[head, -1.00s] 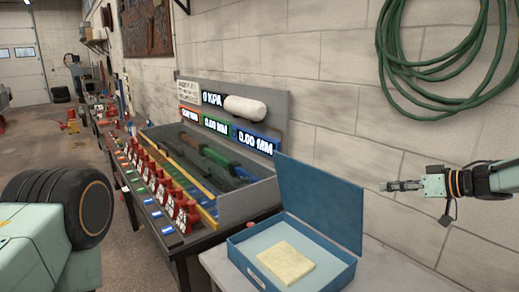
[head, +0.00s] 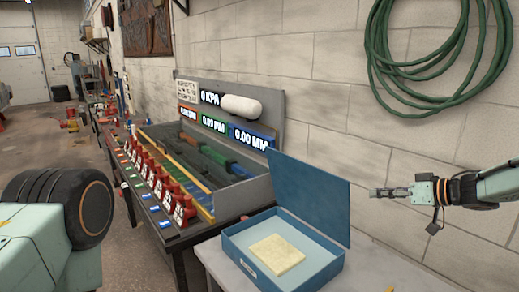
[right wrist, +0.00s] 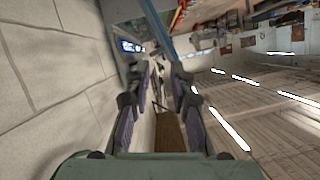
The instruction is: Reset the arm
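My right arm comes in from the right edge in the head view. Its gripper (head: 380,193) points left, in the air in front of the block wall and to the right of the blue box's raised lid. In the right wrist view the two fingers stand apart with a gap between them (right wrist: 157,90), and nothing is held. My left gripper is not in view.
An open blue box (head: 236,253) holding a yellow pad (head: 277,255) stands on a pale table (head: 208,255). Left of it is a bench unit with red stands (head: 160,190) and displays (head: 210,98). A green hose (head: 440,70) hangs on the wall.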

